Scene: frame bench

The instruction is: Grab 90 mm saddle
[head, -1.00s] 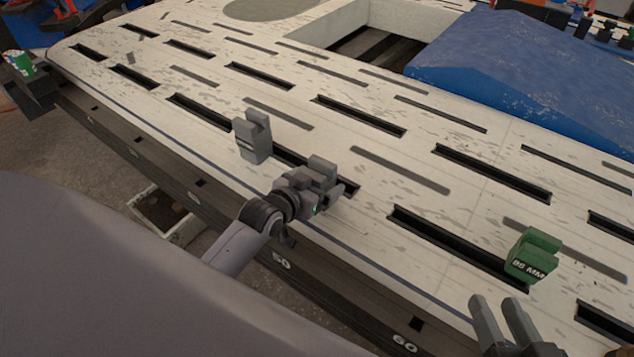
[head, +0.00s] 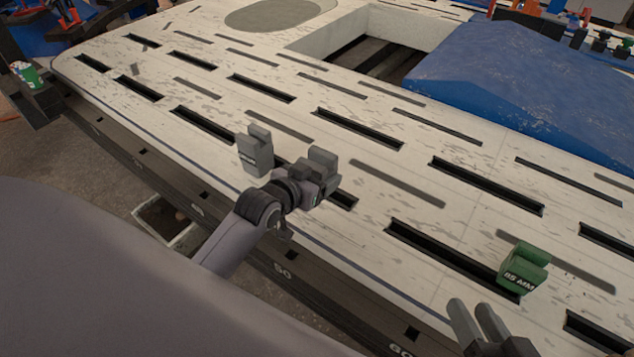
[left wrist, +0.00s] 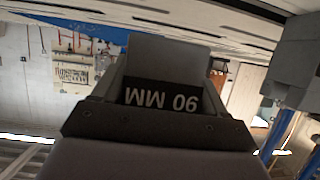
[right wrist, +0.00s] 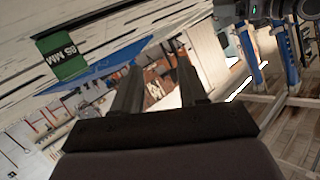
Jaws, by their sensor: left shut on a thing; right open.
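The grey 90 mm saddle (head: 322,160) is in my left gripper (head: 312,180), which is shut on it over a slot near the bench's front edge. Its "90 MM" label (left wrist: 162,97) shows upside down between the fingers in the left wrist view. I cannot tell whether its underside is clear of the bench. My right gripper (head: 478,322) is open and empty near the front edge. Its two fingers (right wrist: 158,88) show apart in the right wrist view.
A second grey saddle (head: 256,153) stands just left of my left gripper. A green 85 mm saddle (head: 524,268) stands beyond my right gripper, and also shows in the right wrist view (right wrist: 62,56). The slotted white bench (head: 400,165) is otherwise clear nearby. A blue sheet (head: 530,85) lies behind.

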